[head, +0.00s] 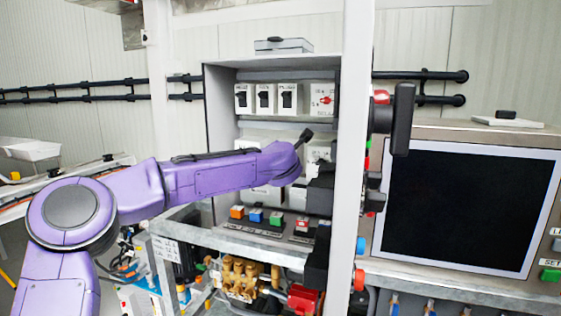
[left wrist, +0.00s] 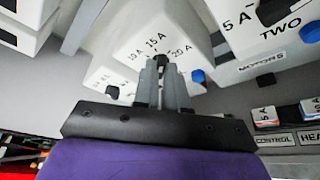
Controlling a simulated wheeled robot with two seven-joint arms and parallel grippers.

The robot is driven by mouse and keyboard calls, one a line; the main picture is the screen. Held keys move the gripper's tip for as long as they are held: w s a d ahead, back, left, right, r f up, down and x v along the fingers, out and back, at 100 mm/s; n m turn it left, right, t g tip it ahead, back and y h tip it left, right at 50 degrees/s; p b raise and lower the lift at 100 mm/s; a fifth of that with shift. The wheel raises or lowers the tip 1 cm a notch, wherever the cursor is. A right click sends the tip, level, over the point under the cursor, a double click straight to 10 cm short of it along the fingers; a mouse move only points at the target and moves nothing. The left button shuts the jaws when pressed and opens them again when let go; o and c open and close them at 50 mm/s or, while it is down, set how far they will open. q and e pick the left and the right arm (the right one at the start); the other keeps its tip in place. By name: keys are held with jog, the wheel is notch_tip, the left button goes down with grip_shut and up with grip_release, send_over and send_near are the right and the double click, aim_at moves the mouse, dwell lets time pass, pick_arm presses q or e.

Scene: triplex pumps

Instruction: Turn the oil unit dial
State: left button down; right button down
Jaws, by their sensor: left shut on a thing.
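In the left wrist view, a white breaker-style unit (left wrist: 130,62) has a sloped face marked 10 A, 15 A and 20 A. A small dark dial (left wrist: 162,60) sits at the middle of these marks, by the 15 A mark. My left gripper (left wrist: 161,68) is shut on this dial, with its grey fingers on either side. No oil label is readable on this unit. In the head view, my purple left arm reaches across into the grey cabinet (head: 222,130); the fingertips are not clearly visible there. My right gripper is in neither view.
A neighbouring white unit marked TWO (left wrist: 270,40) stands close on the right. Switches (head: 264,98) line the cabinet's upper shelf, with coloured buttons (head: 255,215) below. A white upright post (head: 350,150) stands right of the arm, beside a dark screen (head: 465,205).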

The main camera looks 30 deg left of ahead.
pick_arm(q)
jog(key=shift+f+m+t+y+b, duration=0.2)
jog(key=shift+m+y, duration=0.15)
jog(key=shift+m, duration=0.45)
jog(key=shift+f+m+t+y+b, duration=0.2)
jog(key=shift+m+y, duration=0.15)
jog(key=shift+m, duration=0.45)
jog(key=c, duration=1.2)
grip_release()
jog(key=shift+r, duration=0.1)
jog(key=b+v, duration=0.2)
jog(key=v, duration=0.5)
jog(key=shift+s+d+b, duration=0.15)
jog(key=shift+s+b, duration=0.05)
jog(key=shift+b, duration=0.15)
jog(key=shift+s, duration=0.1)
